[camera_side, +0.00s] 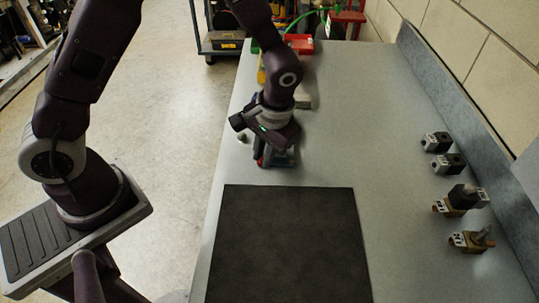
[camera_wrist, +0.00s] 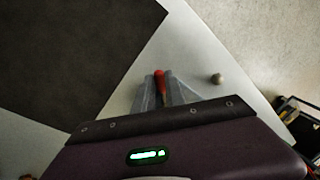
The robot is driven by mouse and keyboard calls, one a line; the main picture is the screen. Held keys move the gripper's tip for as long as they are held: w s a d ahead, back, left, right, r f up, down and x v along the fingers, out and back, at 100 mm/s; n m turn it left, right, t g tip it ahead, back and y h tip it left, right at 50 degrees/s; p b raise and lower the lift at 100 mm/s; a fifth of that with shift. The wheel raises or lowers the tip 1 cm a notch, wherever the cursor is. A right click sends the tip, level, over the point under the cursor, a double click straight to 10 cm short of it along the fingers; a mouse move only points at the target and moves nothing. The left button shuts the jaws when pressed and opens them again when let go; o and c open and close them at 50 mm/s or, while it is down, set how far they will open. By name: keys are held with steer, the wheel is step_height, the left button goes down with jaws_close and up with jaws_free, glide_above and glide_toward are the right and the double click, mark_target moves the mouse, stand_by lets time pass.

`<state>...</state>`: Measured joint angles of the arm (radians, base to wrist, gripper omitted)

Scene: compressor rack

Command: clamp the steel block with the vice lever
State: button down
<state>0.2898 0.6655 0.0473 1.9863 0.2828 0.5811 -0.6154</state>
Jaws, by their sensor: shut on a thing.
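My gripper (camera_wrist: 163,80) points down, and in the wrist view its two grey fingers are closed on a narrow red piece (camera_wrist: 160,79), which looks like the handle of the vice lever. In the side view my gripper (camera_side: 274,158) is low over the bench, just beyond the black mat. A blue body (camera_side: 286,158), probably the vice, shows partly under and beside it. My wrist hides most of the vice and its jaws. I cannot make out the steel block in either view.
A black mat (camera_side: 285,240) lies clear on the grey bench. A small pale round thing (camera_side: 242,138) stands near the left bench edge. Several valve-like parts (camera_side: 463,198) line the right side. A red tray (camera_side: 299,43) and green hose are at the back.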

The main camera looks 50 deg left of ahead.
steer(key=a+m, duration=0.1)
steer(key=m, duration=0.2)
steer(key=a+m+t, duration=0.1)
steer(key=m, duration=0.1)
steer(key=shift+a+m, duration=0.3)
steer(key=shift+w+a+m+t+h, duration=0.25)
steer(key=shift+a+m, duration=0.25)
steer(key=shift+m, duration=0.7)
steer(key=shift+w+a+m+t+h, duration=0.15)
steer(key=shift+w+a+m, duration=0.25)
steer(key=shift+m, duration=0.8)
steer(key=shift+a, duration=0.1)
steer(key=c, duration=1.4)
jaws_free()
steer(key=shift+s, duration=0.1)
steer(key=r, duration=0.4)
steer(key=s+d+r, duration=0.1)
steer(key=r, duration=0.2)
